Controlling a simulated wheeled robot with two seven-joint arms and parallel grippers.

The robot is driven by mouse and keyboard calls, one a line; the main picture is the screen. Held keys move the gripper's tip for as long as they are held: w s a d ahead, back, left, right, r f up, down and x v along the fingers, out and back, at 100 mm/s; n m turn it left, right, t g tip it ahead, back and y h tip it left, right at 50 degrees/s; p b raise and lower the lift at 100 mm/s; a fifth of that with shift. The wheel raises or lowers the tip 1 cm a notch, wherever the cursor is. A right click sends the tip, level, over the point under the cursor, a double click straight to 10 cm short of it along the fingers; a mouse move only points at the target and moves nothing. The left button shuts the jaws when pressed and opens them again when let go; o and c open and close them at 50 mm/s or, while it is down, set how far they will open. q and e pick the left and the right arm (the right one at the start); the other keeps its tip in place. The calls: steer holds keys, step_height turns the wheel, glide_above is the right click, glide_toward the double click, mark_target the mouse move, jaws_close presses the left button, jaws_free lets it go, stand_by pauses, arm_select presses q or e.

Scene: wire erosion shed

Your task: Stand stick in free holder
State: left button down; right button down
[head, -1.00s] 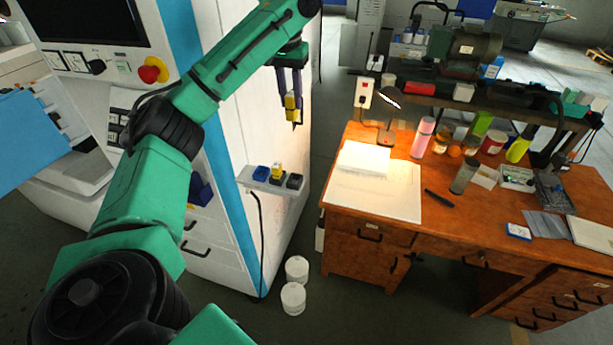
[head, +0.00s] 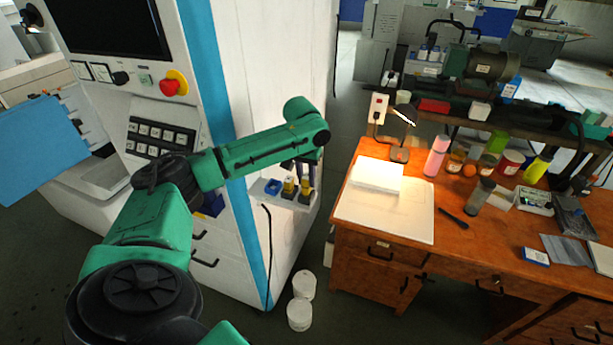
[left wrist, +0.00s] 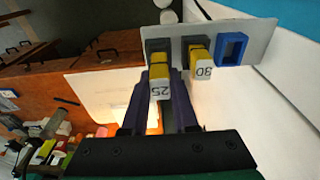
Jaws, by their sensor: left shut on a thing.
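My left gripper (head: 304,178) is shut on a yellow stick with a pale end marked 25 (left wrist: 160,80). The stick points down at the dark holder (left wrist: 157,47) at the shelf's end, in line with it; I cannot tell how deep it sits. A second yellow stick, marked 30 (left wrist: 202,62), stands in the middle dark holder; it also shows in the head view (head: 289,187). The blue holder (left wrist: 231,48) is empty. All three holders are on a pale shelf (left wrist: 262,32) fixed to the machine's side. My right gripper is not in view.
The white machine with its blue stripe (head: 205,60) stands beside the shelf. A wooden desk (head: 375,262) with a lamp, paper and bottles is to the right. Two white round tubs (head: 300,313) stand on the floor below.

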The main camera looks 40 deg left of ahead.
arm_select(q)
steer(key=shift+f, duration=0.55)
steer(key=c, duration=0.7)
jaws_free()
